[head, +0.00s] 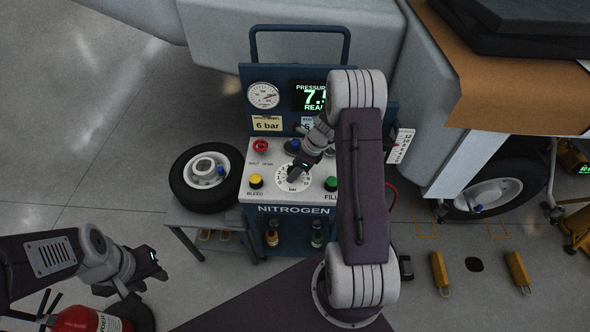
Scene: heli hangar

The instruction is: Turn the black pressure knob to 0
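A blue cart labelled NITROGEN (293,210) stands in the middle of the head view. On its pale sloping panel is a round white dial (281,184) marked bar. The black pressure knob sits at the dial's centre, largely covered by my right gripper (297,170), which points down onto it from the upper right. I cannot tell its fingers from the knob, or whether they touch. A green display (311,97) reads PRESSURE and 7-point-something, partly hidden by my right arm. My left gripper (157,264) is empty at the lower left, away from the cart; its opening is unclear.
The panel also has a red button (260,146), a yellow BLEED button (255,181), a green FILL button (331,184) and a blue knob (293,146). A wheel (205,178) lies on a low stand left of the cart. A fire extinguisher (80,319) stands lower left.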

